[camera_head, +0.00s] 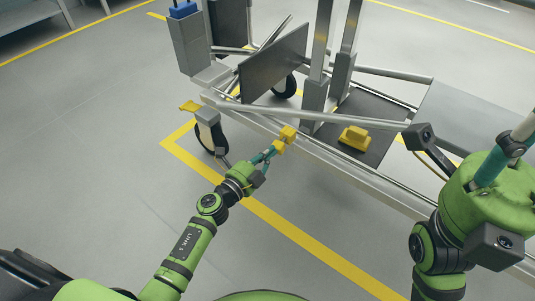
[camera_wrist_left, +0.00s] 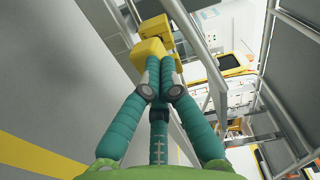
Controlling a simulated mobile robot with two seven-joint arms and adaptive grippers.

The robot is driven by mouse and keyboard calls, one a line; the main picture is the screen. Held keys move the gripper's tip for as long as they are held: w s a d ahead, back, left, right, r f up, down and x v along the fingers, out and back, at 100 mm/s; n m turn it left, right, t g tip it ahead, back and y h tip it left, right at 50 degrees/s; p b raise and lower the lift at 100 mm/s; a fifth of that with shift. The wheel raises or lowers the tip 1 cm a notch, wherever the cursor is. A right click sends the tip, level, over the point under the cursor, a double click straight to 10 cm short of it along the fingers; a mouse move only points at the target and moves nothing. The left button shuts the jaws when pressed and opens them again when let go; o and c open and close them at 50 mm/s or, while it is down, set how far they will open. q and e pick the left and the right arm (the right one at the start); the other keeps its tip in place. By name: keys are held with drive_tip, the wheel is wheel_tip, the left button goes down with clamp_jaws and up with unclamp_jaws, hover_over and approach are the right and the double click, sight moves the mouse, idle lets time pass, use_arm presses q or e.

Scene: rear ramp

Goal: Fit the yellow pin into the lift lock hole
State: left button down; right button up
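The yellow pin (camera_head: 287,134) is at the tip of my left gripper (camera_head: 269,153), beside the near rail of the metal cart (camera_head: 330,157). In the left wrist view, the teal fingers (camera_wrist_left: 158,78) of the left gripper are close together on the blocky yellow pin (camera_wrist_left: 150,50). I cannot tell whether the pin touches the rail. The lift lock hole cannot be made out. My right arm is at the right. A teal part (camera_head: 490,168) there seems to belong to the right gripper, but its opening is not clear.
A yellow block (camera_head: 355,138) lies on the cart's dark deck (camera_head: 375,120). Upright posts (camera_head: 318,70) and a tilted dark panel (camera_head: 273,65) stand on the cart. A caster (camera_head: 211,135) with a yellow pedal (camera_head: 190,106) is at its left end. The floor at left is clear.

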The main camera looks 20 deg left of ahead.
use_arm(q)
drive_tip(key=shift+x, duration=0.85)
drive_tip(key=v, duration=1.4)
drive_tip(key=shift+s+p, duration=0.3)
drive_tip(key=shift+s, duration=0.05)
drive_tip(key=shift+a+r, duration=0.1)
drive_tip(key=shift+r, duration=0.05)
